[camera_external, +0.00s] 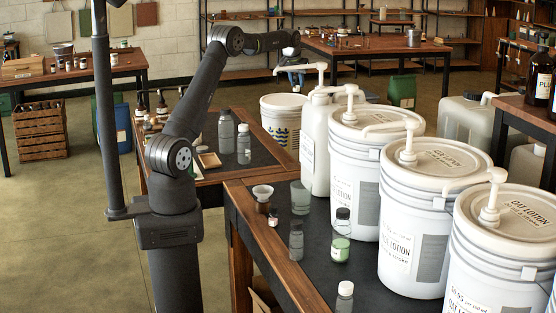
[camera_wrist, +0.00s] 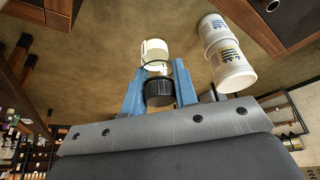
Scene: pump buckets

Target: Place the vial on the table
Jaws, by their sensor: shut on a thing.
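My gripper (camera_wrist: 157,76) has blue fingers shut on a vial (camera_wrist: 155,50) in the wrist view. The vial has a ribbed black cap (camera_wrist: 158,93) and a pale, clear-looking body beyond the fingertips. In the external view my gripper (camera_external: 291,54) is small, at the far end of the outstretched arm, behind the pump bottles; the vial is hard to make out there. The wrist view shows floor behind the vial. The near table (camera_external: 318,272) has a dark top and wooden edge. Another dark-topped table (camera_external: 262,152) stands behind it at left.
Large white pump buckets (camera_external: 413,215) fill the near table's right side, with a white pump jug (camera_external: 315,145) behind. Small bottles, including a green-filled one (camera_external: 341,238), stand along its middle. White buckets (camera_wrist: 228,60) show right of the vial in the wrist view.

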